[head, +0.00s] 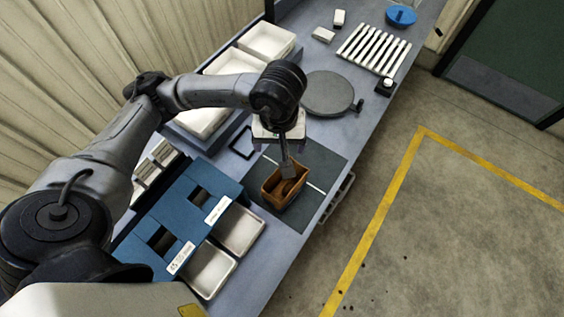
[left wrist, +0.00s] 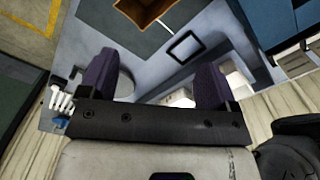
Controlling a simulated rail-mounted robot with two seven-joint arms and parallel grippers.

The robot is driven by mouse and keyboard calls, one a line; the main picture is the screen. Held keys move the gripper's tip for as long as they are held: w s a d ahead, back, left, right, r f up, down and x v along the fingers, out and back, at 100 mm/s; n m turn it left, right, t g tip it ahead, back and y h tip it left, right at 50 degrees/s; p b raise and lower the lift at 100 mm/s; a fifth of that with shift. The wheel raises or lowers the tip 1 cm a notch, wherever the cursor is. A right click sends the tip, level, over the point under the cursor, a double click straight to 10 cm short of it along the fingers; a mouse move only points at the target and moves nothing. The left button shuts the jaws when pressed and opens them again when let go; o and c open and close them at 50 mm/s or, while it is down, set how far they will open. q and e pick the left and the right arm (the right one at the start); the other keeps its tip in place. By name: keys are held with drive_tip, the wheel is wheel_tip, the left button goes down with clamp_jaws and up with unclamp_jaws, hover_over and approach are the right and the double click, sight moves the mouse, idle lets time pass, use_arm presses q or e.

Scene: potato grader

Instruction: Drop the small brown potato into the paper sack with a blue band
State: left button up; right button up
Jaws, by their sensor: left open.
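My left gripper (head: 279,146) is above the bench, over the far side of an orange-brown open box (head: 268,197). In the left wrist view the gripper (left wrist: 155,65) has its two purple fingers wide apart with nothing between them. The box (left wrist: 140,14) is cut off at the top edge there. Brown potato-like shapes (head: 288,188) lie inside the box; I cannot tell which is the small potato. I cannot make out a paper sack with a blue band. My right gripper is not in view.
The box stands on a dark mat (head: 322,168). Blue slotted housings (head: 174,210) with white trays (head: 240,232) stand at the near left. A round grey plate (head: 329,92), a white slatted rack (head: 374,50) and white bins (head: 266,42) are farther back. A black frame (head: 241,143) lies left of the mat.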

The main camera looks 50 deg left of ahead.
use_arm(q)
drive_tip(key=shift+r, duration=1.55)
